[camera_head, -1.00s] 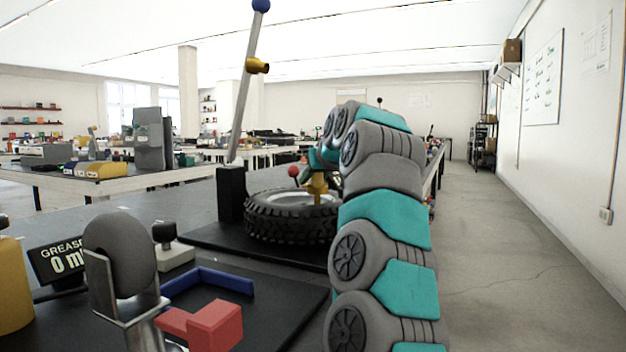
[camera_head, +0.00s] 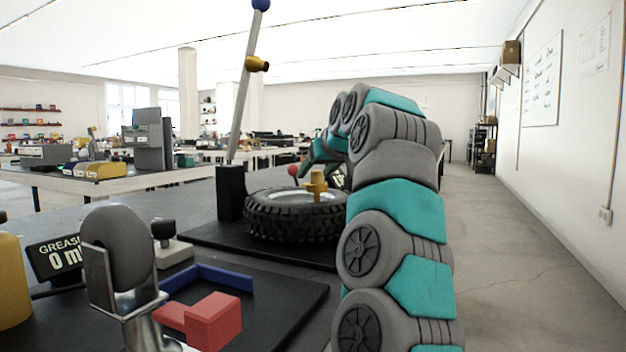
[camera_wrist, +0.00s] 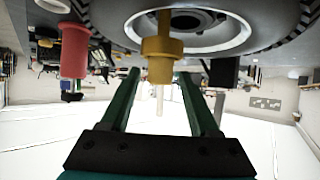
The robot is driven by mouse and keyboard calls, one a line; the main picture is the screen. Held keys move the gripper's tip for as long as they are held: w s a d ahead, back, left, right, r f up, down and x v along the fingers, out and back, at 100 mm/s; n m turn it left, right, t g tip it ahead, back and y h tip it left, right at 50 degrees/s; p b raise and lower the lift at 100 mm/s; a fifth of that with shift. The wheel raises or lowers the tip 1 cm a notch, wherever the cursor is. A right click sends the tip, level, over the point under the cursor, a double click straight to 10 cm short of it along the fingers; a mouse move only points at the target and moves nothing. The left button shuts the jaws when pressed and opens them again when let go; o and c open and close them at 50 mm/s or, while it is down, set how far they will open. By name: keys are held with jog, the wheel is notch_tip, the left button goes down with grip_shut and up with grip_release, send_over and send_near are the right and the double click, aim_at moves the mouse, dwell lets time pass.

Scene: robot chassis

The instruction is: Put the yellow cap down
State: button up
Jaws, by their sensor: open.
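The yellow cap (camera_head: 317,186) is upright at the middle of the black tire (camera_head: 295,222), which lies flat on a dark plate. In the wrist view, the picture is upside down and the yellow cap (camera_wrist: 160,62) stands at the tire's hub (camera_wrist: 225,38), with a pale thin rod (camera_wrist: 159,103) in line with it. My gripper (camera_wrist: 158,73) is open. Its two green fingers lie on either side of the cap's near end, with clear gaps. In the head view my arm hides most of the gripper.
A slanted metal lever (camera_head: 243,105) with a blue ball rises left of the tire. A red-topped part (camera_head: 293,170) stands behind the tire; a red cylinder (camera_wrist: 75,52) shows in the wrist view. Red (camera_head: 212,322) and blue (camera_head: 222,279) pieces lie in front.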

jog(key=b+v, duration=0.1)
jog(key=v, duration=0.8)
